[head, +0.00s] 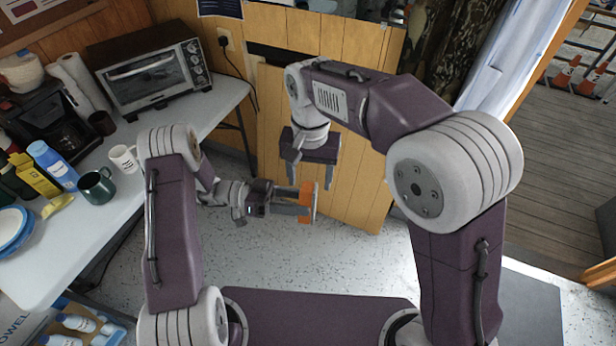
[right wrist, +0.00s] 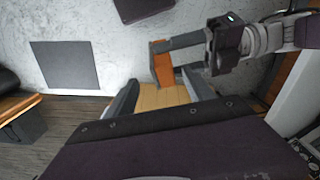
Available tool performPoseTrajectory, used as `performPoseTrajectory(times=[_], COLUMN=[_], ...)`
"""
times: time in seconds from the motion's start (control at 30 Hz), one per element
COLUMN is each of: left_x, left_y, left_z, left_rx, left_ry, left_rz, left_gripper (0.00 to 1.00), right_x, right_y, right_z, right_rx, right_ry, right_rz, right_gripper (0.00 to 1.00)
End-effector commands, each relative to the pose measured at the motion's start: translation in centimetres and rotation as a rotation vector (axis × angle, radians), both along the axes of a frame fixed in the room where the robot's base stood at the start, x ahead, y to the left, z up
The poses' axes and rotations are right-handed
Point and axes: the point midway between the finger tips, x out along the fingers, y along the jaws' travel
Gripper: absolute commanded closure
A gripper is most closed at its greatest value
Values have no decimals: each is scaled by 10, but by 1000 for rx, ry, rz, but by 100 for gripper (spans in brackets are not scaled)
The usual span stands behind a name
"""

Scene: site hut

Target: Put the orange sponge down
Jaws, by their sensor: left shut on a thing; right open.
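The orange sponge (head: 306,196) is held in the air between the fingers of my left gripper (head: 300,202), over the floor and to the right of the table. It shows orange with a paler grey face on its right side. The sponge also shows in the right wrist view (right wrist: 163,68), with my left gripper (right wrist: 178,58) around it. My right gripper (head: 313,172) is open and empty, above and close to the left one, fingers pointing down. In the right wrist view its fingers stand apart.
A pale table (head: 65,240) on the left holds a toaster oven (head: 155,75), a coffee maker (head: 45,125), a white mug (head: 124,158), a dark green mug (head: 97,186), bottles and plates (head: 12,228). Its front right part is bare. A wooden panel stands behind my grippers.

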Motion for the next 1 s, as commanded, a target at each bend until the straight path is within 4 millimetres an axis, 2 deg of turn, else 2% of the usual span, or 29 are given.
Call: performPoseTrajectory(times=[0.23,0.37,0.6,0.7,0.83,1.0], left_x=[0,0,0,0,0,0], left_y=[0,0,0,0,0,0], left_z=[0,0,0,0,0,0], left_rx=[0,0,0,0,0,0], left_ry=[0,0,0,0,0,0], left_rz=[0,0,0,0,0,0], left_gripper=[86,86,86,86,86,86], right_x=[-3,-4,-4,-3,-2,-3], right_y=[4,3,3,3,4,4], right_z=[-7,-31,-87,-103,-116,-120], right_rx=[0,-2,-2,-1,1,2], right_ry=[0,3,3,2,-1,-2], right_rz=[14,14,13,13,13,13], right_gripper=[38,38,38,38,38,38])
